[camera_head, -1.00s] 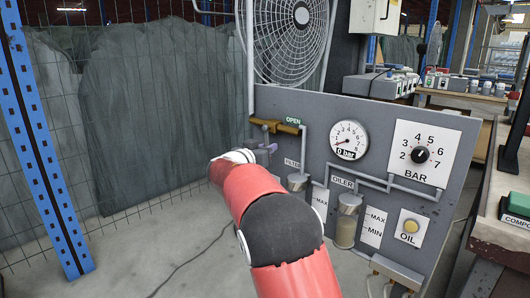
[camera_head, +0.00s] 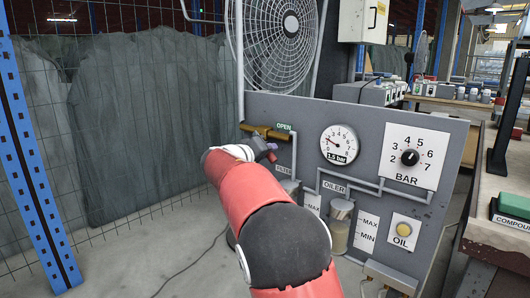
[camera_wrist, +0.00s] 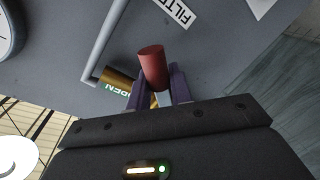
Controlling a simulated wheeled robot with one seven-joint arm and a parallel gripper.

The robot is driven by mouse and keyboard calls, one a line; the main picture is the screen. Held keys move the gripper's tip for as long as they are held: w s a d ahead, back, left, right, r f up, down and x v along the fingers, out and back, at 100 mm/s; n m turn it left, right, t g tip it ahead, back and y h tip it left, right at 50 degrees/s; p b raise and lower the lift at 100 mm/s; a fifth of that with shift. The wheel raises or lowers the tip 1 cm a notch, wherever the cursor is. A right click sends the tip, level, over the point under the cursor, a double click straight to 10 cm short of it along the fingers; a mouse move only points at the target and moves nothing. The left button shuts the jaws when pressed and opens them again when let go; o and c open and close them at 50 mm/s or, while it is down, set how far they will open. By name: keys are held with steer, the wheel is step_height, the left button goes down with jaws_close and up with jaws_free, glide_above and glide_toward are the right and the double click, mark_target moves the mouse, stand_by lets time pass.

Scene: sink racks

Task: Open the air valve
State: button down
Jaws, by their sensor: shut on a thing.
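The air valve is a brass fitting (camera_head: 262,132) at the upper left of the grey panel, beside a green OPEN label (camera_head: 284,127). In the wrist view its brass body (camera_wrist: 119,78) is partly hidden behind my fingers. My gripper (camera_head: 267,152) is at the valve, its purple fingers shut on the red valve handle (camera_wrist: 151,66), whose end sticks out between them. My forearm hides part of the panel below the valve. The round pressure gauge (camera_head: 339,145) reads 1.5 bar.
The panel also carries a BAR dial (camera_head: 410,157), an oiler (camera_head: 340,222) and an OIL button (camera_head: 403,229). A fan (camera_head: 280,45) and a wire fence (camera_head: 150,110) stand behind. A workbench (camera_head: 500,240) is at the right. Open floor lies at the left.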

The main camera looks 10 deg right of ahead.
steer(key=shift+r, duration=0.15)
stand_by(0.4)
steer(key=c, duration=1.3)
jaws_free()
